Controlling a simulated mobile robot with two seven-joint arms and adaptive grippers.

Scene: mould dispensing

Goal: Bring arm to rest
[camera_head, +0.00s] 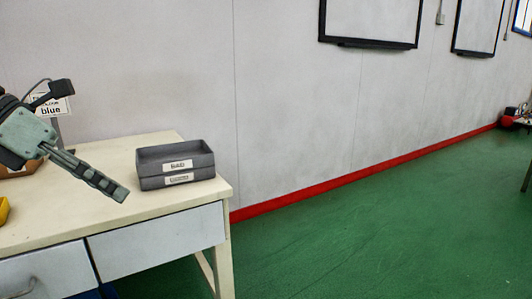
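My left gripper (118,191) reaches in from the left edge, above the cream table (75,208). Its fingers point down to the right and show from the side, one largely covering the other, so I cannot tell whether they are apart. No object shows at the fingertips. The fingertips are left of a grey tray stack (190,165) and apart from it in the picture. My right gripper is not in view.
The stack carries white labels, the upper one reading "BAD". A sign reading "blue" (51,110) stands behind my gripper. A yellow thing (3,211) is cut off at the left edge. Drawers (160,243) are under the tabletop. Green floor (390,225) is open to the right.

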